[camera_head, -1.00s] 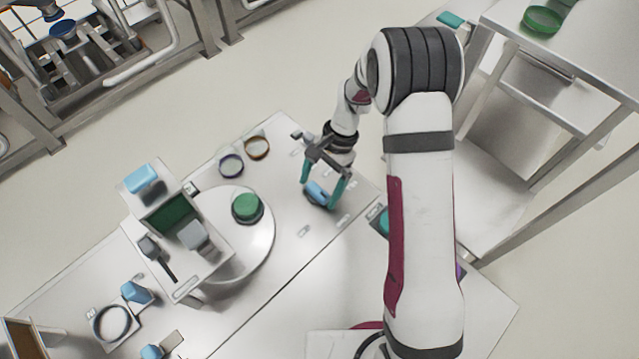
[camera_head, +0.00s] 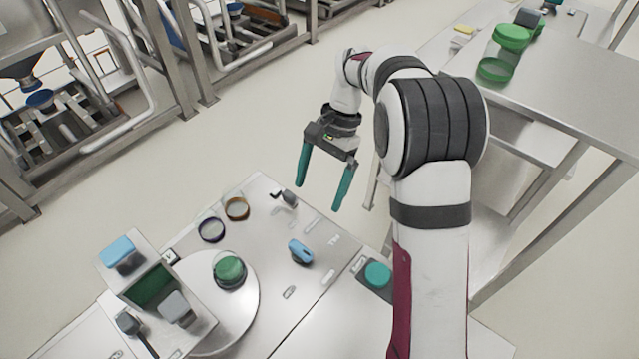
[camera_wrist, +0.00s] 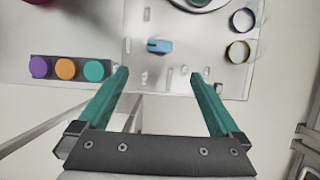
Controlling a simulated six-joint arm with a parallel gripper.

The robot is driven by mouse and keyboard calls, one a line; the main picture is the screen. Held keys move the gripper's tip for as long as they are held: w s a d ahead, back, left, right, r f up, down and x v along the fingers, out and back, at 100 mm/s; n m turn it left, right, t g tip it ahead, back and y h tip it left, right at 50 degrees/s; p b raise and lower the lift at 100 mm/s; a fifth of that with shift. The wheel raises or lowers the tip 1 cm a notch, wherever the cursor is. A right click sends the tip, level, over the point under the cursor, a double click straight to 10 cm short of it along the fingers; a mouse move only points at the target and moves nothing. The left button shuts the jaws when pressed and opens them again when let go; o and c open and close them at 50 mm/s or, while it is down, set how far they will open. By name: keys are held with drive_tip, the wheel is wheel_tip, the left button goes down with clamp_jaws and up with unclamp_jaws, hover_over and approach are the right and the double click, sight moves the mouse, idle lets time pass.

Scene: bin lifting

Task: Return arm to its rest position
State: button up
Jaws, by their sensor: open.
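My gripper (camera_head: 322,190) has two teal fingers spread wide apart with nothing between them. In the head view it hangs in the air above and beyond the far edge of the work table (camera_head: 325,245). A blue object (camera_head: 300,251) lies on the table below, clear of the fingers. In the wrist view my gripper (camera_wrist: 160,78) is also open, and the blue object (camera_wrist: 159,46) lies on the table past the fingertips.
A round plate (camera_head: 240,310) holds a green-lidded container (camera_head: 229,270). Two rings (camera_head: 211,230) (camera_head: 237,208) lie near the far edge. Purple, orange and teal buttons (camera_wrist: 67,68) sit in a row. A metal side table (camera_head: 560,95) stands at right.

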idle(0.4)
drive_tip(key=s+d+r+n+t, duration=0.1)
drive_tip(key=s+r, duration=0.6)
drive_tip(key=s, duration=0.3)
drive_tip(key=s+d+f+n+t+h, duration=0.1)
drive_tip(key=s+f+n+t, duration=0.1)
drive_tip(key=s, duration=1.5)
drive_tip(key=shift+s+d, duration=0.15)
drive_tip(key=shift+d, duration=0.1)
drive_tip(key=shift+f, duration=0.1)
